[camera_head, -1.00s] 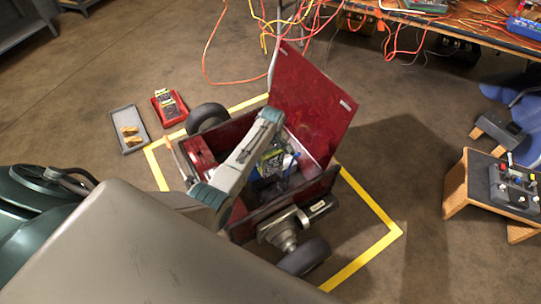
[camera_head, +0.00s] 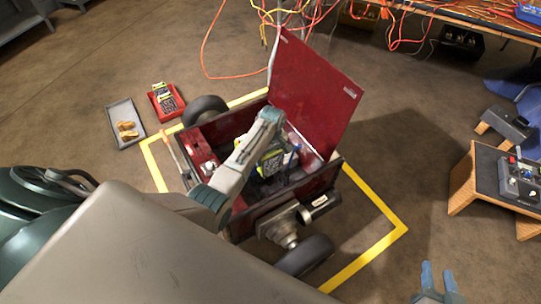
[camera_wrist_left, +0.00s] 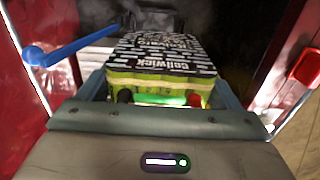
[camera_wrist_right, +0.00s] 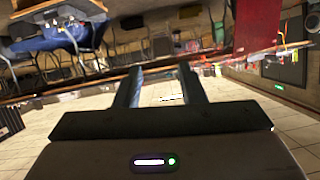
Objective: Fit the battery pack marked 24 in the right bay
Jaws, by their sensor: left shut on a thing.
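My left gripper (camera_wrist_left: 160,92) is shut on a battery pack (camera_wrist_left: 165,55), its fingers along both sides. The pack has a black top with white print and a yellow-green body; I cannot read a 24 on it. In the head view the pack (camera_head: 271,161) is inside the open red cart (camera_head: 232,122), partly behind my left arm. A blue lever (camera_wrist_left: 62,50) shows left of the pack in the left wrist view. The bays are mostly hidden, and I cannot tell whether the pack is seated. My right gripper (camera_head: 435,285) is open and empty, low at the right, clear of the cart.
The cart's red lid (camera_head: 315,90) stands open. A red tray (camera_head: 178,108) with dark and yellow-green packs and a grey tray (camera_head: 112,112) with yellow items lie left of the cart. Yellow tape (camera_head: 385,243) frames it. A wooden stand (camera_head: 463,185) with controls is at right. A cable-strewn bench stands behind.

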